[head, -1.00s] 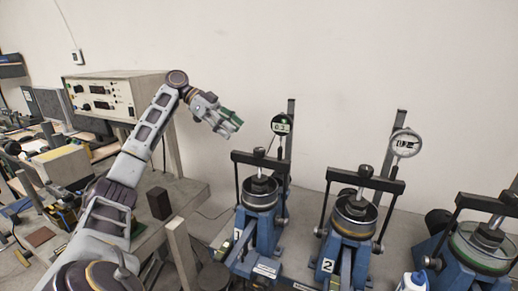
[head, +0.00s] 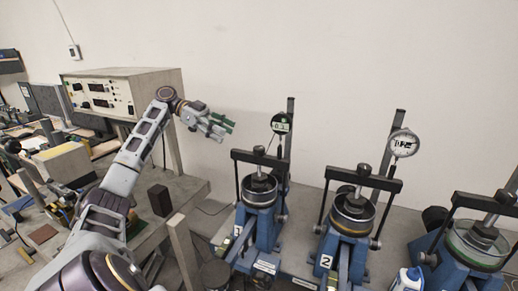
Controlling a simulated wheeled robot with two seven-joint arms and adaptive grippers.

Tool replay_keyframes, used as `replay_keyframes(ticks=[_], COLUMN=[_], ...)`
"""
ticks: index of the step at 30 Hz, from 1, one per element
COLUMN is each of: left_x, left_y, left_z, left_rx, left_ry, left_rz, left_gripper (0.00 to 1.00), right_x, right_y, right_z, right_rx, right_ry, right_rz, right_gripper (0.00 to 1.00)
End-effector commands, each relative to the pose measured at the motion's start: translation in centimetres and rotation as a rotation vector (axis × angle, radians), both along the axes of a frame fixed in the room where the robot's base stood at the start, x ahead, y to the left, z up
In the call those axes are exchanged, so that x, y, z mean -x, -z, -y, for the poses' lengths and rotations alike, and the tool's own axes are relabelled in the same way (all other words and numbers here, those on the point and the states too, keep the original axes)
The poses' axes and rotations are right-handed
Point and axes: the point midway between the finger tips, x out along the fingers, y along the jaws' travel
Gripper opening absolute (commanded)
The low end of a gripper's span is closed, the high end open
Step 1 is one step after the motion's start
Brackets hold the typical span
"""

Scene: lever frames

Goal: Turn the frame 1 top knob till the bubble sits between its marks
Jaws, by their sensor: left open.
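Frame 1 (head: 262,222) is the blue lever frame left of the others, with a "1" label on its foot. My right gripper is not in view.
Frame 2 (head: 345,240) and a third blue frame (head: 470,258) stand to the right. A white bottle (head: 408,281) is at the bottom edge. A control box (head: 120,92) sits on a bench at left. The air between my left gripper and frame 1 is clear.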

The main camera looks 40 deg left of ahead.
Motion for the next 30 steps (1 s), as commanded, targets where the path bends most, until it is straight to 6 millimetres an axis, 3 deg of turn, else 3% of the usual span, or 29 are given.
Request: replay_keyframes(ticks=[14, 30], left_x=[-0.4, -2.7], left_y=[0.3, 2.7], left_z=[0.8, 6.2], left_rx=[-0.001, -0.001], left_ry=[0.000, 0.001], left_rz=[-0.001, -0.002], left_gripper=[0.57, 0.57], right_x=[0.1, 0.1], right_y=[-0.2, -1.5], right_z=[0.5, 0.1], right_rx=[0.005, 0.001], right_ry=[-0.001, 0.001], right_rz=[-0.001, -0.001], right_gripper=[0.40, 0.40])
